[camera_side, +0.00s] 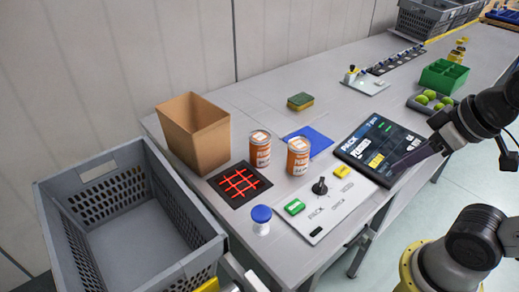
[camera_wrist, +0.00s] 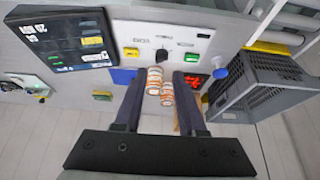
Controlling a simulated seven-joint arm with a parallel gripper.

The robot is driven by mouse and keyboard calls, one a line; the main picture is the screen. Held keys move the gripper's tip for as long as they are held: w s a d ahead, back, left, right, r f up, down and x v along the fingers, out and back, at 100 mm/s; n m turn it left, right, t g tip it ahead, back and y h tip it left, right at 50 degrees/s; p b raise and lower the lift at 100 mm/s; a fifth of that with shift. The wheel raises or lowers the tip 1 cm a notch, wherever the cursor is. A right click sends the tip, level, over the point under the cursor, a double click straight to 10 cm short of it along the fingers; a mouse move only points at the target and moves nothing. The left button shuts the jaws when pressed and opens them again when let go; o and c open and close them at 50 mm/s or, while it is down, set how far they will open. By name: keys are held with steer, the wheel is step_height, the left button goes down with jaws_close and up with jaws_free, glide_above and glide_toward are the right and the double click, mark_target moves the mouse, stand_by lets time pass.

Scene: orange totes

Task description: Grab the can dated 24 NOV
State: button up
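Two orange-and-white cans stand upright on the grey table in the side view. The left can (camera_side: 260,150) is near a black pad with a red grid, and the right can (camera_side: 298,158) is on or at the edge of a blue mat. The dates on both cans are too small to read. The wrist view also shows one can (camera_wrist: 154,80) and the other can (camera_wrist: 167,97) between my fingers in the picture. My gripper (camera_wrist: 158,78) is open and empty. In the side view my gripper (camera_side: 400,165) is over the dark screen, well right of the cans.
A cardboard box (camera_side: 195,135), red-grid pad (camera_side: 240,185), blue-lidded jar (camera_side: 261,222) and control panel (camera_side: 325,205) with a black knob surround the cans. The dark screen (camera_side: 378,148) lies between them and my arm. A grey crate (camera_side: 125,180) stands at left; a sponge (camera_side: 300,101) lies behind.

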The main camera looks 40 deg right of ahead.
steer(key=o, duration=0.9)
